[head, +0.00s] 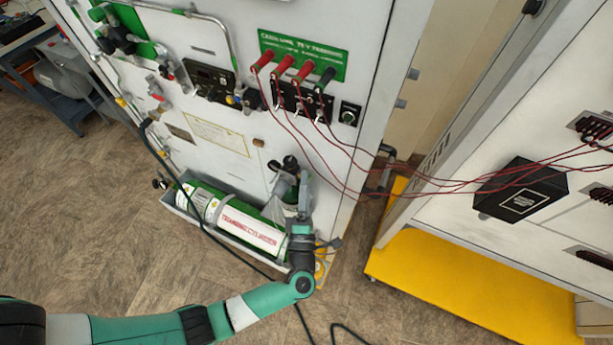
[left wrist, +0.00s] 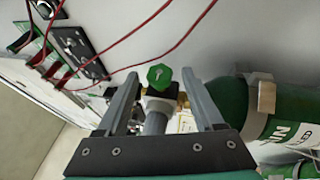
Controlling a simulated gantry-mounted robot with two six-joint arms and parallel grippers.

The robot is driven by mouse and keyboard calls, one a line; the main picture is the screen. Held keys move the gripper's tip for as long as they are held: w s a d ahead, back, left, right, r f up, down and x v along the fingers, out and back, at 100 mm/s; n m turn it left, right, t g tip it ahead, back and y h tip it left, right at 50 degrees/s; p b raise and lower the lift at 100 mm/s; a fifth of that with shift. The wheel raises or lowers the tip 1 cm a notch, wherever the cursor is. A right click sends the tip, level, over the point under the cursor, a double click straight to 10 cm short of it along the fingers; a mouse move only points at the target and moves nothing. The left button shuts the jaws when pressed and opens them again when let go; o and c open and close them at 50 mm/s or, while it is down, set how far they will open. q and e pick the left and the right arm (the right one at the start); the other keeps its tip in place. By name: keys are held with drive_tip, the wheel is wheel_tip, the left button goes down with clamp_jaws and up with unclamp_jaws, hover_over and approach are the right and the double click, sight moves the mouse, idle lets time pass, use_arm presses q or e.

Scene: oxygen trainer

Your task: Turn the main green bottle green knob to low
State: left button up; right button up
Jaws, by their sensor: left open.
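The main green bottle (head: 208,206) lies on its side in a tray low on the white panel, with a white label on it. It also shows at the right in the left wrist view (left wrist: 290,108). The small green knob (left wrist: 160,75) sits on a valve fitting in the middle of the left wrist view. My left gripper (left wrist: 162,84) is open, with one finger on each side of the knob and a visible gap to each. In the head view my left gripper (head: 302,198) is at the right end of the bottle and hides part of the valve. My right gripper is not in view.
A dark hose (head: 165,165) hangs in front of the tray. A yellow base (head: 440,285) stands at right.

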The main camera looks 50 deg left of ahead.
use_arm(q)
drive_tip(key=shift+x, duration=1)
clamp_jaws()
